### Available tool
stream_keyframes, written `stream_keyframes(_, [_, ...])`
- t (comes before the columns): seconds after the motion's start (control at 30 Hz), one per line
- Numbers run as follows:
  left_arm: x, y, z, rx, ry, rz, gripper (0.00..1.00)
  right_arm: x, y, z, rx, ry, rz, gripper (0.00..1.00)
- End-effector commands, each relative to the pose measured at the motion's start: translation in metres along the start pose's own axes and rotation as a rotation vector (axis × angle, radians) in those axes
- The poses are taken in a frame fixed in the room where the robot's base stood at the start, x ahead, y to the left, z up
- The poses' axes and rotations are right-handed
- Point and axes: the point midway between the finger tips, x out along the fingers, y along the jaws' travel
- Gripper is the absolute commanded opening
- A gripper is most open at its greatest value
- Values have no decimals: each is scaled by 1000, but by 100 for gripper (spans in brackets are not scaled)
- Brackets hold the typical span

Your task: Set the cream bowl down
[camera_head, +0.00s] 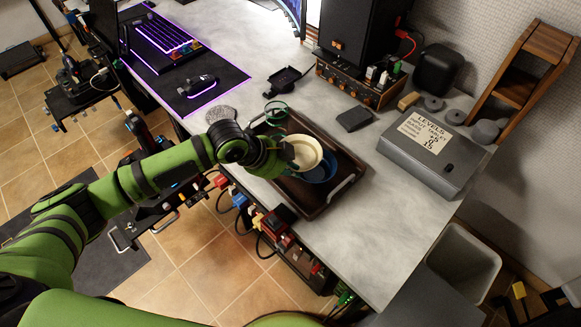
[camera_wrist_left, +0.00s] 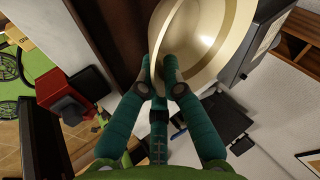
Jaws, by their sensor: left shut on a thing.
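The cream bowl (camera_head: 304,150) is in my left gripper (camera_head: 284,156), over the dark brown tray (camera_head: 318,207) on the desk. In the left wrist view the green fingers (camera_wrist_left: 164,80) are closed on the near rim of the cream bowl (camera_wrist_left: 215,25), one on each side of its wall. A blue bowl (camera_head: 323,172) sits in the tray, partly hidden under the cream bowl. Whether the two bowls touch cannot be told. My right gripper is not in view.
A green ring-shaped thing (camera_head: 277,111) is at the tray's far left corner. A grey box (camera_head: 432,152) with a label stands to the right, and a black speaker (camera_head: 357,38) stands behind. The grey desktop (camera_head: 375,225) right of the tray is clear.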

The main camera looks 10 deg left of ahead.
Motion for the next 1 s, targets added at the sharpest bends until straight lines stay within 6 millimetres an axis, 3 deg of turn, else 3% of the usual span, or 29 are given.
stream_keyframes(0.1, [4, 2, 1, 0, 1, -1, 0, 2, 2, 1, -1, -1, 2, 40])
stream_keyframes(0.13, [3, 2, 1, 0, 0, 0, 20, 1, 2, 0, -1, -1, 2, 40])
stream_keyframes(0.17, [3, 2, 1, 0, 0, 0, 32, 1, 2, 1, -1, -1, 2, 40])
stream_keyframes(0.5, [2, 1, 0, 0, 0, 0, 32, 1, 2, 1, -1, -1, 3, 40])
stream_keyframes(0.63, [-7, -1, 0, 0, 0, -1, 32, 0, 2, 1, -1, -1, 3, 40])
stream_keyframes(1.0, [-82, -1, 1, 1, -3, -2, 32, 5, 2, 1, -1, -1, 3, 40])
